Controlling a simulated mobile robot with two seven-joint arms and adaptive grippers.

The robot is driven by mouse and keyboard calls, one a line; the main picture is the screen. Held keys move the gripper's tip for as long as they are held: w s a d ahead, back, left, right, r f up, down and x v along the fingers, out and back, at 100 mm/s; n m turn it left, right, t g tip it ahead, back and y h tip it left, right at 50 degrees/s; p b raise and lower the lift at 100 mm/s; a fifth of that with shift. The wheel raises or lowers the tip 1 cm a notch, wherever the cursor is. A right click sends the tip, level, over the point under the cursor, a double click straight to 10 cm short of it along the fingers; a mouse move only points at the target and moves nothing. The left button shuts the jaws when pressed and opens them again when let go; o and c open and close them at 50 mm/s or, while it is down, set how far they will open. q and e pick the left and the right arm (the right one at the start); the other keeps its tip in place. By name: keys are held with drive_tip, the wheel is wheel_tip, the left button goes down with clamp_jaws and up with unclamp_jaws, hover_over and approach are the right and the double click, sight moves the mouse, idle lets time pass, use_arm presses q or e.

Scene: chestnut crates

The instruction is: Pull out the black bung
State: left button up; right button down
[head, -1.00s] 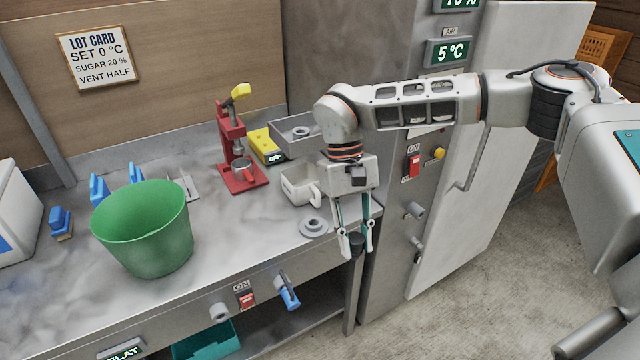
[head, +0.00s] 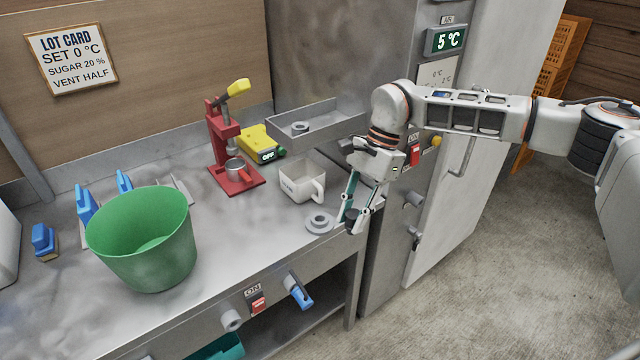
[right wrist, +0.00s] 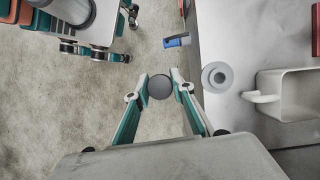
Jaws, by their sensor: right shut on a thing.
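The black bung (head: 352,225) is a short, dark round plug. My right gripper (head: 353,215) is shut on it and holds it in the air by the front right corner of the steel counter. In the right wrist view the bung (right wrist: 160,87) sits between the two fingertips of my right gripper (right wrist: 160,90), with floor behind it. A grey round flange with a raised hollow neck (head: 320,222) lies on the counter just left of the gripper. It also shows in the right wrist view (right wrist: 217,76), apart from the bung. My left gripper is not in view.
A white mug-like pot (head: 297,185) stands behind the flange. A red press (head: 222,150), a yellow scale-like box (head: 258,143) and a grey tray (head: 335,121) are farther back. A green bucket (head: 145,262) stands left. A blue-handled valve (head: 300,293) juts from the counter front.

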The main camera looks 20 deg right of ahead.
use_arm(q)
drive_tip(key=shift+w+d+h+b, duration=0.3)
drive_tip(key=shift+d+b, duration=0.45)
drive_tip(key=shift+b, duration=0.3)
use_arm(e)
drive_tip(key=w+a+m+t+h, duration=0.2)
drive_tip(key=w+m, duration=0.4)
drive_tip(key=m, duration=0.5)
drive_tip(key=w+a+m+t+h, duration=0.1)
drive_tip(key=w+m+t, duration=0.3)
drive_tip(key=m, duration=0.6)
drive_tip(key=w, duration=0.2)
drive_tip(key=shift+w+a+r+m+h, duration=0.35)
drive_tip(key=shift+w+r+m+h, duration=0.05)
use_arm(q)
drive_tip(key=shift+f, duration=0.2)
use_arm(e)
drive_tip(key=shift+f+b, duration=2.1)
drive_tip(key=shift+f, duration=0.65)
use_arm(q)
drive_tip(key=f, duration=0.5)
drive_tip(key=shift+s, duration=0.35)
use_arm(e)
drive_tip(key=shift+f, duration=0.15)
